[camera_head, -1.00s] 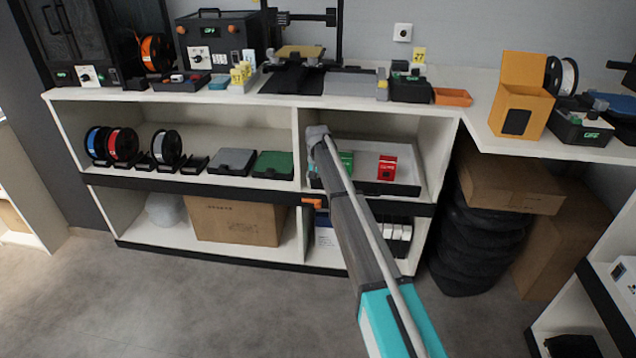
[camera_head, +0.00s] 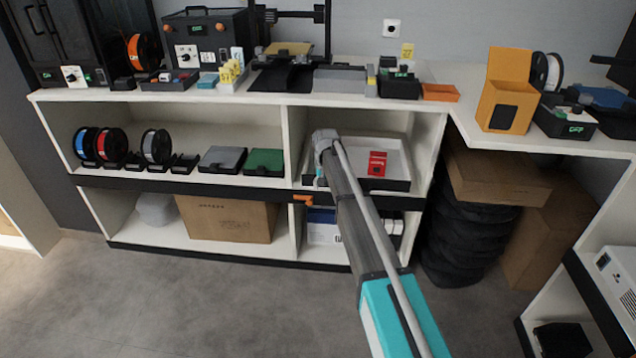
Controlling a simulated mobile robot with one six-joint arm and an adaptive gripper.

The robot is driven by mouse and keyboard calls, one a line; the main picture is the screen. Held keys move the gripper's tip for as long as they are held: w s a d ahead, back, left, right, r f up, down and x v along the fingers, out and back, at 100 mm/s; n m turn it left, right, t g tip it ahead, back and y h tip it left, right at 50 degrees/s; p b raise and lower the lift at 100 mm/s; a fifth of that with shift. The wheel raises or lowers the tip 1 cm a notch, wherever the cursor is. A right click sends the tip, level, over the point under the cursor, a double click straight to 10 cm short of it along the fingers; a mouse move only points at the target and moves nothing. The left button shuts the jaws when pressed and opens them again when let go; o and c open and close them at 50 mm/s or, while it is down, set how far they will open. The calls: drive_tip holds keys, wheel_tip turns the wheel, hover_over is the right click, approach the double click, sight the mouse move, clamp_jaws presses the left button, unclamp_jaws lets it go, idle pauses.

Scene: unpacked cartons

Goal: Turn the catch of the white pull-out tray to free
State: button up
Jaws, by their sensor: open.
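The white pull-out tray (camera_head: 396,152) sits in the right upper compartment of the shelf unit, with a red box (camera_head: 377,163) in it. An orange catch (camera_head: 303,199) lies roughly level on the black rail below the tray's left front corner. My gripper (camera_head: 321,174) is open, at the end of my arm in front of the tray's left part and a little above the catch in the picture. Its fingers are small and mostly hidden by my wrist. I see no contact with the catch. My arm hides part of the tray.
A grey bin (camera_head: 222,159) and a green bin (camera_head: 264,162) stand in the left compartment. A cardboard box (camera_head: 228,220) is on the lower shelf. Black tyres (camera_head: 465,225) stand to the right. The floor in front is clear.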

drive_tip(key=s+d+f+b, duration=0.2)
drive_tip(key=s+d, duration=0.4)
drive_tip(key=s, duration=0.3)
drive_tip(key=s+d+f+b, duration=0.2)
drive_tip(key=s+d, duration=0.5)
drive_tip(key=s, duration=0.2)
drive_tip(key=shift+s+d+f, duration=0.2)
drive_tip(key=shift+s+d, duration=0.05)
drive_tip(key=shift+d, duration=0.05)
drive_tip(key=s+d, duration=0.4)
drive_tip(key=s, duration=0.5)
drive_tip(key=s+d, duration=0.4)
drive_tip(key=s, duration=0.5)
wheel_tip(320, 180, up, 34)
drive_tip(key=p, duration=3.4)
drive_tip(key=shift+w+a+r, duration=0.2)
drive_tip(key=shift+w, duration=0.25)
